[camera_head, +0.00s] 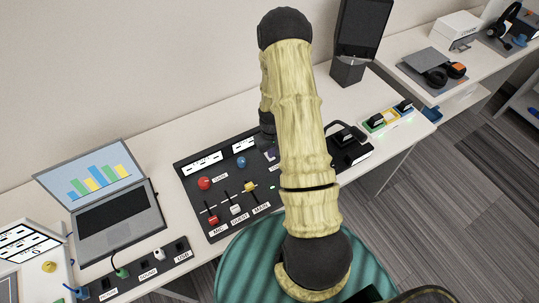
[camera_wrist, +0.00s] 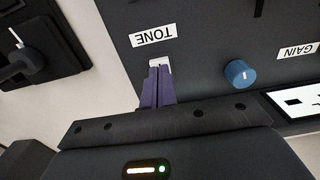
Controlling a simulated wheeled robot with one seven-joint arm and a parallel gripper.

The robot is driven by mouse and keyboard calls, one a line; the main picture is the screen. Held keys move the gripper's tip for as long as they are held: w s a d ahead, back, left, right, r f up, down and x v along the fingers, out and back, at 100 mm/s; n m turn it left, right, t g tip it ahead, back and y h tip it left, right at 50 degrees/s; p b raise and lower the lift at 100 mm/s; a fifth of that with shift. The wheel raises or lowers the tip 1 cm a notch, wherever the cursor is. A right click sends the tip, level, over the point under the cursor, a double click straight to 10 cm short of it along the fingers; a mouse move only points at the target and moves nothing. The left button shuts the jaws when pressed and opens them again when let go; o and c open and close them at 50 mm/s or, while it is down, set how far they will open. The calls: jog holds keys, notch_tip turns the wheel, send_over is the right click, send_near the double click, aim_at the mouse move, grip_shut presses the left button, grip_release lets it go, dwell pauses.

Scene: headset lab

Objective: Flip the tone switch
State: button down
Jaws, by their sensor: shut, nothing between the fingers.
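The dark mixer panel (camera_head: 230,215) lies on the table in the head view, partly covered by my arm. In the wrist view the TONE label (camera_wrist: 153,36) reads upside down. A small pale piece, seemingly the tone switch (camera_wrist: 161,62), shows just below that label, at the tips of my gripper (camera_wrist: 159,72). The purple fingers are shut together with nothing between them. They hide part of the switch, and I cannot tell whether they touch it or which way it is set. In the head view my gripper (camera_head: 270,154) is over the panel's upper right part.
A blue knob (camera_wrist: 239,73) with a GAIN label (camera_wrist: 297,50) is beside the fingers. The panel also bears a red knob (camera_head: 205,183) and several sliders. A laptop (camera_head: 113,205) stands left; a black device (camera_head: 349,147) is to the right.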

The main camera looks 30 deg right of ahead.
jog(key=shift+f+b, duration=0.45)
jog(key=shift+f, duration=0.15)
dwell(0.4)
jog(key=shift+r+p, duration=2.5)
jog(key=shift+r, duration=1.05)
jog(key=s+a+r+t, duration=0.15)
jog(key=a+r, duration=0.25)
jog(key=r, duration=0.4)
jog(key=s+a+r, duration=0.2)
jog(key=a+r, duration=0.2)
jog(key=r, duration=0.4)
jog(key=s+a+r+t, duration=0.1)
jog(key=s+a+r, duration=0.4)
jog(key=s+r, duration=0.3)
jog(key=shift+s+a+r, duration=0.3)
jog(key=shift+s+r, duration=0.1)
jog(key=shift+s, duration=0.1)
